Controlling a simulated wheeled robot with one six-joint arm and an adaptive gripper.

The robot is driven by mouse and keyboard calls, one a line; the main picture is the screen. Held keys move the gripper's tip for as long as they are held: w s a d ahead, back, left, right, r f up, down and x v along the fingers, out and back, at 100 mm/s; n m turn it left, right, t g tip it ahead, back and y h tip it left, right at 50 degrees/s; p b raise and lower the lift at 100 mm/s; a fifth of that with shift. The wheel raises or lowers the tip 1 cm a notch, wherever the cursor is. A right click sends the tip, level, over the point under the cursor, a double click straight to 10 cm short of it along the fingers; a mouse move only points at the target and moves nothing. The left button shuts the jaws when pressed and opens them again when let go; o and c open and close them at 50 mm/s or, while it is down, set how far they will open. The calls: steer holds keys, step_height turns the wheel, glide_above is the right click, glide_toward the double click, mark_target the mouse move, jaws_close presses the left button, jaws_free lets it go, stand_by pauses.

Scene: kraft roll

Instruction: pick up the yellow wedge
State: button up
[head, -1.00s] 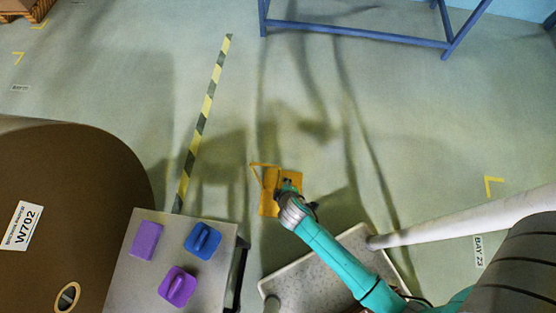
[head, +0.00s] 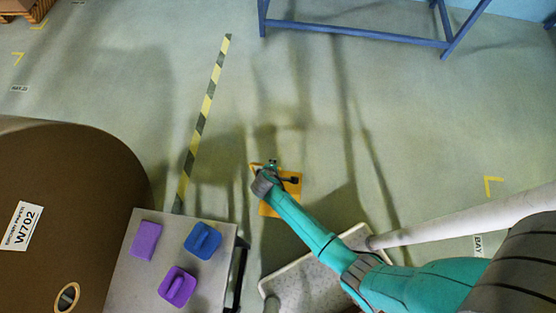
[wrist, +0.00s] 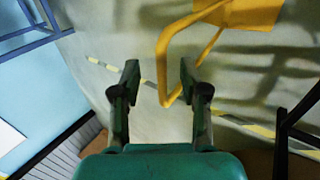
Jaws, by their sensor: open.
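The yellow wedge (head: 291,189) lies on the floor just beyond the pale speckled platform, in the middle of the head view. In the wrist view its flat body (wrist: 255,12) is at the top edge, partly cut off, and its bent loop handle (wrist: 162,72) reaches down. My gripper (head: 271,163) is over the handle side of the wedge and hides part of it. In the wrist view my gripper (wrist: 159,75) is open, and the loop's end shows between the two fingers. I cannot tell how far below the fingertips the loop is.
A grey table (head: 199,290) at lower left bears a purple block (head: 146,241), a blue handled block (head: 203,241) and a purple handled block (head: 177,287). A large brown roll (head: 85,185) stands left of it. A blue frame (head: 350,35) is at the back. Floor around the wedge is clear.

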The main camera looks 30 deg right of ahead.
steer(key=shift+x, duration=2.5)
steer(key=shift+s+f, duration=0.1)
steer(key=shift+c, duration=0.3)
jaws_close()
